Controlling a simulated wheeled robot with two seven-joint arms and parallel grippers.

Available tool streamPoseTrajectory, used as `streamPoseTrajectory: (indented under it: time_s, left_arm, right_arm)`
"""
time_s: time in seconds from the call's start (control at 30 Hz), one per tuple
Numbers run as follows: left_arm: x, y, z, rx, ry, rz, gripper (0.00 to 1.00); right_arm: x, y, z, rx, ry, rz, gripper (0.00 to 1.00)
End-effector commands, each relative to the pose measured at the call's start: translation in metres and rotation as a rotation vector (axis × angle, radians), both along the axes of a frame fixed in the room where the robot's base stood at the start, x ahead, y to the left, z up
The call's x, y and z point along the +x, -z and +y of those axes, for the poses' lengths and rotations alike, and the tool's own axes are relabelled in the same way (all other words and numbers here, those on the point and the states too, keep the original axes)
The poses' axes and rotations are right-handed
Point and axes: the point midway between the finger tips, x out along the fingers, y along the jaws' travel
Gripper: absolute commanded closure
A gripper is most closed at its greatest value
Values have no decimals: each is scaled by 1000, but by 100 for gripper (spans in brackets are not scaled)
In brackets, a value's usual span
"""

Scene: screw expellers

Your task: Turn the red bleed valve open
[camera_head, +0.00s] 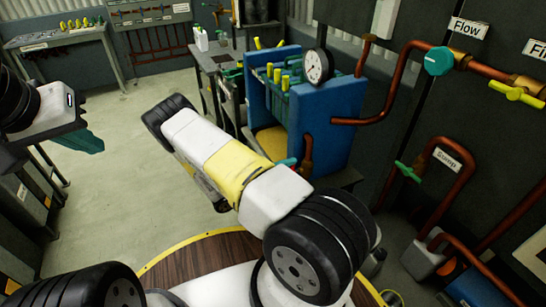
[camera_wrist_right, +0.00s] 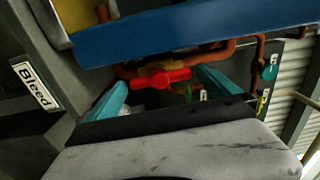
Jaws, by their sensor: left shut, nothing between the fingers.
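The red bleed valve handle (camera_wrist_right: 160,78) shows in the right wrist view on a copper pipe, below a blue frame. My right gripper (camera_wrist_right: 162,88) is open, with one teal finger on each side of the red handle. The fingers look apart from it, but I cannot tell how deep the handle sits between them. In the head view the red valve is hidden, and my right arm covers most of that gripper. My left gripper (camera_head: 86,142) is shut and empty over the floor at the left.
The blue press frame (camera_head: 333,123) with a gauge (camera_head: 318,66) stands beyond my right arm. A "Bleed" label (camera_wrist_right: 35,86) is left of the valve. Copper pipes with a teal Flow knob (camera_head: 438,61) and a green valve (camera_head: 407,171) are at right. Floor is clear at left.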

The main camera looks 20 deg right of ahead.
Motion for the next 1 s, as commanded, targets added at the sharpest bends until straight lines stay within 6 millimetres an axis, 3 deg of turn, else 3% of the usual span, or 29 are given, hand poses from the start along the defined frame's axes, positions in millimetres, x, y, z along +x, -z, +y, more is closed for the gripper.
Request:
streamPoseTrajectory:
  time_s: [0.17, 0.6, 1.0]
  left_arm:
    - [0, 0, 0, 0, 0, 0, 100]
    - [0, 0, 0, 0, 0, 0, 100]
    - [0, 0, 0, 0, 0, 0, 100]
  right_arm:
    - [0, 0, 4, 0, -1, -1, 0]
    - [-5, 0, 70, 1, -2, -1, 0]
    - [-6, 0, 78, 0, 0, 0, 0]
